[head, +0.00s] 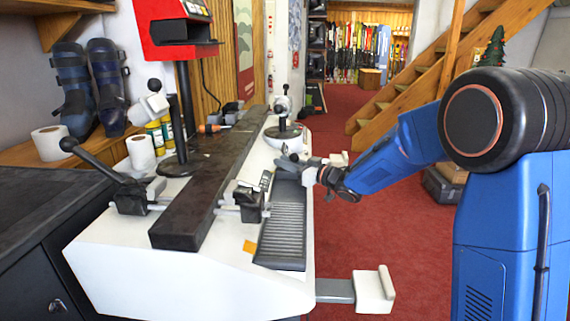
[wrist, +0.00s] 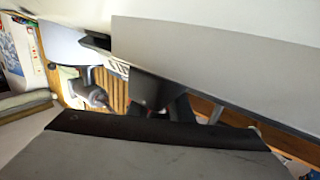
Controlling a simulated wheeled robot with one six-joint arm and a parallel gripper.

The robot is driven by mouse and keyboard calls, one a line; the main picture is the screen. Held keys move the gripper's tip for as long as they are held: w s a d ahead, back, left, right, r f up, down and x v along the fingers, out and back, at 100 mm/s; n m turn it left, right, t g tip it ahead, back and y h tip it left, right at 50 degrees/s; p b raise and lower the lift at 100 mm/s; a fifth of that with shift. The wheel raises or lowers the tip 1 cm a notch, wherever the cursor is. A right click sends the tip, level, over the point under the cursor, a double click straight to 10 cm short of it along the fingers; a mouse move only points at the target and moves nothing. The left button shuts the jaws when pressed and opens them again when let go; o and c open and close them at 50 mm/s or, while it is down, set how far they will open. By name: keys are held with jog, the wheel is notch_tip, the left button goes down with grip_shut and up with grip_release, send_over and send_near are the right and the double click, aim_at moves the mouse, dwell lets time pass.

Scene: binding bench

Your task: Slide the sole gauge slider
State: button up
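A small black-and-white unit with a lever (head: 250,197) sits on short metal rods beside the long dark bar (head: 203,185) of the white binding bench (head: 175,262). It may be the sole gauge slider; no label is readable. A white end block (head: 373,291) on a grey arm sticks out at the bench's front right. My gripper (head: 294,162) is above the bench's right side, behind the ribbed black plate (head: 285,232). It looks close to the far fixture, but contact cannot be told. Its fingertips are not clear. In the wrist view, large pale surfaces fill much of the picture.
A clamp with a black lever (head: 130,190) stands at the bench's left. Another fixture (head: 284,128) stands at its far end. A red machine (head: 172,28) rises on a post behind. Red carpet (head: 345,225) is open to the right; wooden stairs (head: 420,85) stand beyond.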

jog(key=shift+r, duration=0.25)
jog(key=v, duration=1.7)
jog(key=shift+d+f, duration=0.15)
jog(key=shift+s, duration=0.1)
